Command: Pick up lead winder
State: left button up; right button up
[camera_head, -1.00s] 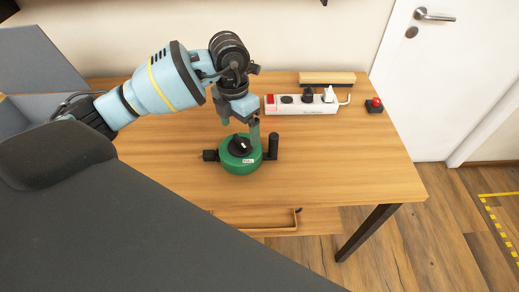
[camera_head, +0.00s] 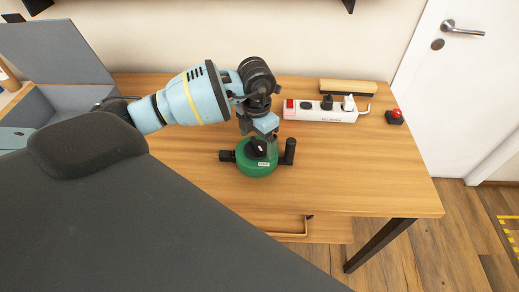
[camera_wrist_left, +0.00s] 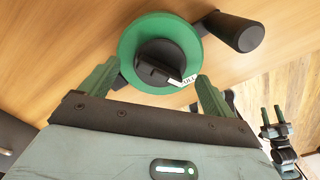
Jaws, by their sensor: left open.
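The lead winder (camera_head: 257,163) is a round green drum with a black knob on top, a black crank handle at its right and a black stub at its left. It stands on the wooden desk. My left gripper (camera_head: 261,138) is open just above the drum and partly covers its top. In the left wrist view, the fingertips (camera_wrist_left: 158,84) lie at the drum's near edge, either side of the black knob, with nothing gripped; the winder (camera_wrist_left: 188,42) is seen from above. A small second gripper, apparently my right (camera_wrist_left: 271,114), shows at that view's right edge, too small to judge.
A white power strip (camera_head: 310,115) with plugs, a wooden-backed brush (camera_head: 347,86) and a red button box (camera_head: 395,117) stand at the desk's back right. An open grey box (camera_head: 75,100) is at the left. The desk's right front (camera_head: 370,180) is clear.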

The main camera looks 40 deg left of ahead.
pick_arm(q)
jog(key=shift+f, duration=0.85)
jog(key=shift+c, duration=0.2)
jog(key=shift+r, duration=0.1)
jog(key=c, duration=1.7)
